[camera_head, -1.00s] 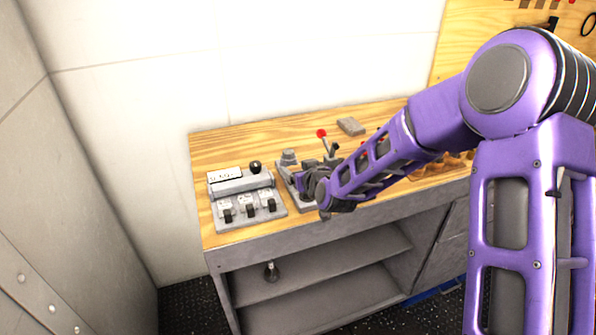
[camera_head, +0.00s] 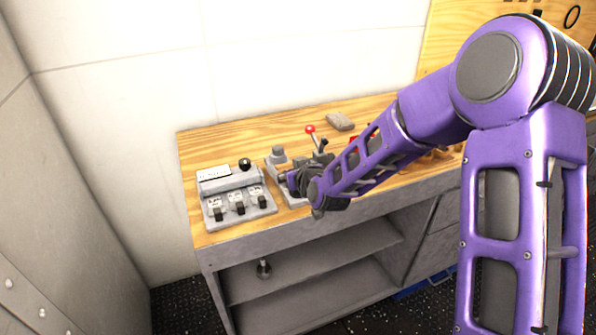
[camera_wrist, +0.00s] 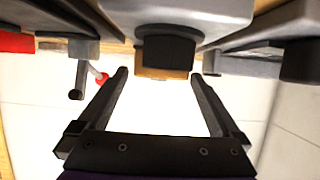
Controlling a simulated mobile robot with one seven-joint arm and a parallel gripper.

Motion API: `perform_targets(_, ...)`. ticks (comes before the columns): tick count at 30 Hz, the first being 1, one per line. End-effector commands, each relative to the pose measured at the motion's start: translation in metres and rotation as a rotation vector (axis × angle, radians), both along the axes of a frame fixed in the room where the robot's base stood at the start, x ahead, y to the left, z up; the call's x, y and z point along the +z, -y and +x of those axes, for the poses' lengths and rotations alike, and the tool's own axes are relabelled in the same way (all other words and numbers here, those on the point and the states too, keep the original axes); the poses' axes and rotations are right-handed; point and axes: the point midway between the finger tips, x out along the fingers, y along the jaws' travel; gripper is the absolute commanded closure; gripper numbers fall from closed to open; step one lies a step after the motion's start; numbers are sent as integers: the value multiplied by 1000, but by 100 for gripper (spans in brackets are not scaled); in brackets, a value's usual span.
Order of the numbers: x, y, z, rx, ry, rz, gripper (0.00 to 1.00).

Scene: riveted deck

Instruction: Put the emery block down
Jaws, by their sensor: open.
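A grey, flat block (camera_head: 339,121), which looks like the emery block, lies on the wooden bench top (camera_head: 225,145) near its back edge. My gripper (camera_head: 292,183) is low over the front of the bench, at a grey lever device (camera_head: 280,155), apart from the block. In the wrist view my gripper (camera_wrist: 158,76) has its two dark fingers spread with nothing held between them. A black knob (camera_wrist: 168,52) on a grey housing shows just beyond the fingertips. The block cannot be made out in the wrist view.
A grey switch box (camera_head: 232,190) stands at the bench's left end. A red-knobbed lever (camera_head: 311,130) rises behind my gripper. Open shelves (camera_head: 320,270) below hold a small dark object (camera_head: 263,267). Bare wood lies along the back left of the bench.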

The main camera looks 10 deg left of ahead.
Motion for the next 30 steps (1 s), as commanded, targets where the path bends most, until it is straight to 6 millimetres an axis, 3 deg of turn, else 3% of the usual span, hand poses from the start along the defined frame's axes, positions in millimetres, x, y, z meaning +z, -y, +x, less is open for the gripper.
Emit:
perform_targets(9, 28, 36, -53, -1, 3, -2, 0)
perform_targets(15, 38, 51, -75, -1, 0, 0, 0)
perform_targets(30, 41, 55, -83, 0, -1, 1, 0)
